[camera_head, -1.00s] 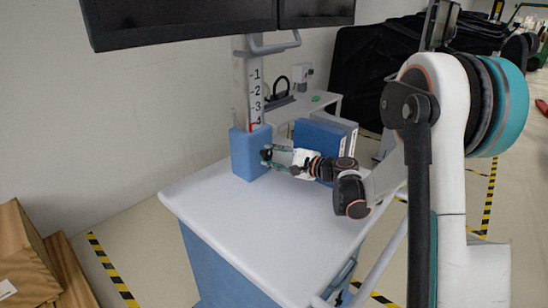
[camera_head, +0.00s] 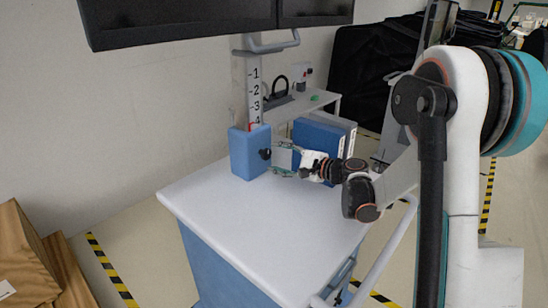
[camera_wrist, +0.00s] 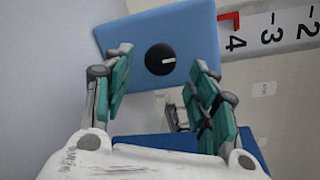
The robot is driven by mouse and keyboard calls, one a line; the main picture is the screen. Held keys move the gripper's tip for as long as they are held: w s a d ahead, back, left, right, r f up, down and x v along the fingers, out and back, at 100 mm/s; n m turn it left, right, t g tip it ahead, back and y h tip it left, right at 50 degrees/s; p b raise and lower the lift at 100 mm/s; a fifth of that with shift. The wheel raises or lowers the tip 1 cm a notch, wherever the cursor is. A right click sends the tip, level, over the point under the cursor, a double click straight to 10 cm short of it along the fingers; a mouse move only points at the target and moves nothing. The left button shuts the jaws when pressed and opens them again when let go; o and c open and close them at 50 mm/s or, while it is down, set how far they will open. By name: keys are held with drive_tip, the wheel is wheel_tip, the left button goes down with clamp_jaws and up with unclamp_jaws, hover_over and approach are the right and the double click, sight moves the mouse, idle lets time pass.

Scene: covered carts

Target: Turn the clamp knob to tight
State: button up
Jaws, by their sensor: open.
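The clamp knob (camera_head: 265,154) is a round black disc on the side of a blue box (camera_head: 243,165), which sits at the foot of a numbered column. In the wrist view the knob (camera_wrist: 157,66) carries a short white mark that points to the picture's right. My gripper (camera_head: 283,158) is open and stands just off the knob, to its right in the head view. In the wrist view its teal-padded fingers (camera_wrist: 160,72) flank the knob left and right, with nothing between them. The knob looks clear of both fingers.
The column (camera_head: 254,95) shows numbers 1 to 4, with a red marker (camera_wrist: 229,18) near 4. Dark screens (camera_head: 180,18) hang above. Blue binders (camera_head: 318,139) stand behind my gripper. The white cart top (camera_head: 255,220) in front is clear.

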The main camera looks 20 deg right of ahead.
drive_tip(key=v, duration=0.9)
